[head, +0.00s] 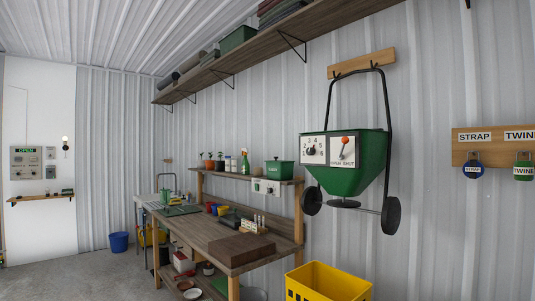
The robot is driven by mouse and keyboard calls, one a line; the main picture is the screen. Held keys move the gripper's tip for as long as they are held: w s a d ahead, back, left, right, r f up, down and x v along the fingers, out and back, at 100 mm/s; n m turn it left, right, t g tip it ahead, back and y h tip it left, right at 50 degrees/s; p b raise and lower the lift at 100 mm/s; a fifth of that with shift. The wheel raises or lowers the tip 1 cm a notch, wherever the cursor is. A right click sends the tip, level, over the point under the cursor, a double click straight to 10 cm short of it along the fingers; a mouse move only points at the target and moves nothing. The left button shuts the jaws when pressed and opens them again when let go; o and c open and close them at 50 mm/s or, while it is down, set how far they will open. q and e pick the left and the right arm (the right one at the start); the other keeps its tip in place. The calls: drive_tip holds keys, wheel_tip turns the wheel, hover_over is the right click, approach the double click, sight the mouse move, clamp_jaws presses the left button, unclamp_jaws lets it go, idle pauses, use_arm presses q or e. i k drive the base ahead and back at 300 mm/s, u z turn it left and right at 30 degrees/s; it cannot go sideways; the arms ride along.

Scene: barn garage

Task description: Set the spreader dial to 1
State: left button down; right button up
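The green spreader (347,178) hangs by its black handle from a wooden wall rail, right of the picture's middle. Its white dial plate (307,157) is on the left of the hopper's front and carries numbers around a dark dial knob (311,151). The knob's exact setting is too small to read. Beside it is a second plate marked OPEN and SHUT, with an orange-tipped lever (344,141). Neither of my grippers is in view.
A wooden workbench (196,229) with several small items stands left of the spreader. A yellow crate (331,282) is below it. A wall shelf (262,46) runs above. A board (497,158) with STRAP and TWINE labels hangs at right. Floor is open at lower left.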

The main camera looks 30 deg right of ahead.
sight(310, 150)
drive_tip(key=u, duration=0.45)
drive_tip(key=i, duration=2.1)
drive_tip(key=z, duration=0.2)
drive_tip(key=i, duration=1.05)
drive_tip(key=z, duration=1.7)
drive_tip(key=i, duration=0.8)
drive_tip(key=z, duration=0.7)
